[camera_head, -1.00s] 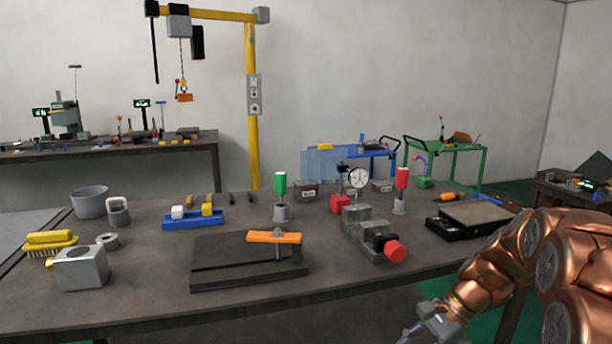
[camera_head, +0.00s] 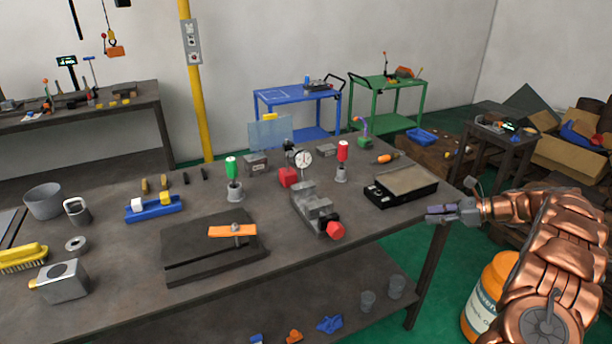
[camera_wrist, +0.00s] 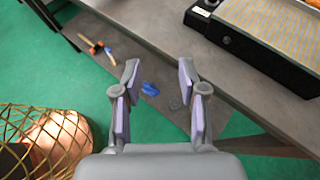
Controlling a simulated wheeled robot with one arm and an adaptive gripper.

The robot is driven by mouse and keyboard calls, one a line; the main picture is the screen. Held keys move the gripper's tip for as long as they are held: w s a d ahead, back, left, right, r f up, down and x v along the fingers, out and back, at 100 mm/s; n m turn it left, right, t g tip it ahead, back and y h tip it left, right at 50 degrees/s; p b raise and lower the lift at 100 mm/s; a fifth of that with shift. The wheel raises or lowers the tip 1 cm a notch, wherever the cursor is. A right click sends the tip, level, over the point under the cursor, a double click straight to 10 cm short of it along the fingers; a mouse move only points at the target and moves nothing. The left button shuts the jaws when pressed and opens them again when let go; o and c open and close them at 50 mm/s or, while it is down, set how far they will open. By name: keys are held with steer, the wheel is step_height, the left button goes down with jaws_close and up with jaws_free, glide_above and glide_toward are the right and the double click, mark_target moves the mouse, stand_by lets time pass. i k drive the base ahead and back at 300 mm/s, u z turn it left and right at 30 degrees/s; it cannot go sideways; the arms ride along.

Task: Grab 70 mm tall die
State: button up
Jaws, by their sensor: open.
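I cannot tell for sure which thing is the 70 mm tall die. No sizes are readable. My gripper (camera_head: 428,214) is just off the bench's right edge, well to the right of these pieces. In the wrist view, my gripper (camera_wrist: 160,78) is open, its two lilac-padded fingers apart with nothing between them.
A black-framed box with a tan top (camera_head: 405,183) sits at the bench's right corner. A vise (camera_head: 312,208) and a dark plate with an orange bar (camera_head: 232,231) lie mid-bench. A lower shelf (camera_head: 345,295) holds small parts. An orange canister (camera_head: 490,300) stands below my arm.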

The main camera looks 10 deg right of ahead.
mark_target(255, 163)
steer(key=z, duration=1.35)
steer(key=i, duration=1.75)
steer(key=u, duration=3.25)
steer(key=i, duration=0.5)
